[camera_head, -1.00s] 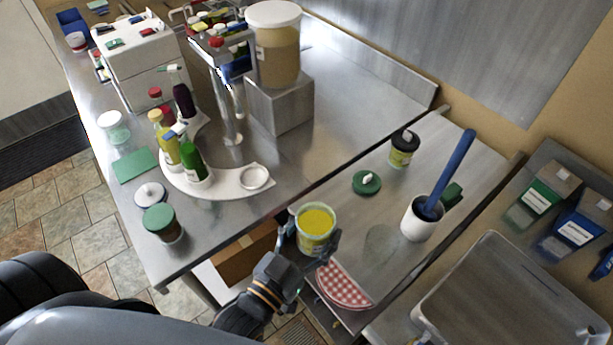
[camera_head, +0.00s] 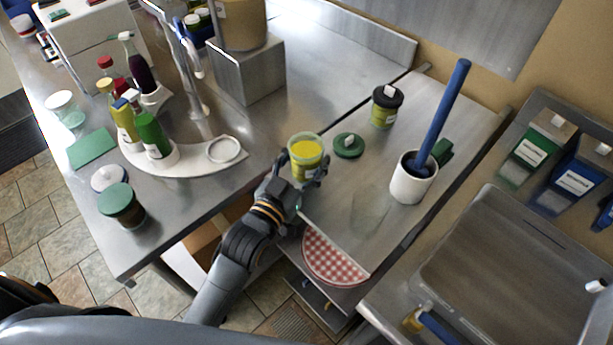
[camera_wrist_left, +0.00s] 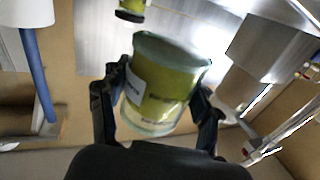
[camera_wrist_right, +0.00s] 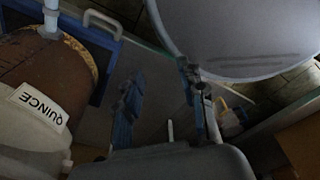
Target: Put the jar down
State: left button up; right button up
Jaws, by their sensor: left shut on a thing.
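The jar (camera_head: 306,155) is clear with yellow-green contents and an open top. My left gripper (camera_head: 303,172) is shut around its sides, and the jar is roughly upright over the steel counter near its front edge. I cannot tell whether its base touches the counter. In the left wrist view the jar (camera_wrist_left: 165,85) sits between both fingers, with a pale label on its side. My right gripper (camera_wrist_right: 165,108) shows only in the right wrist view, fingers apart and with nothing between them.
A green lid (camera_head: 348,146) lies just right of the jar. A black-lidded jar (camera_head: 386,106) and a white crock (camera_head: 412,182) with a blue-handled tool stand farther right. A curved white rack (camera_head: 190,158) holds bottles at left. Bare counter lies before the crock.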

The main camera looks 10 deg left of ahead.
aim_at(307, 169)
pick_arm(q)
jog(key=shift+w+f, duration=0.25)
jog(key=shift+w, duration=0.05)
jog(key=f+b, duration=0.2)
jog(key=b, duration=0.1)
jog(key=f+b, duration=0.2)
jog(key=shift+w, duration=0.3)
jog(key=shift+r, duration=0.2)
jog(key=o, duration=1.1)
jog(key=shift+f, duration=0.25)
jog(key=shift+c, duration=0.2)
jog(key=o, duration=0.4)
jog(key=shift+o, duration=0.2)
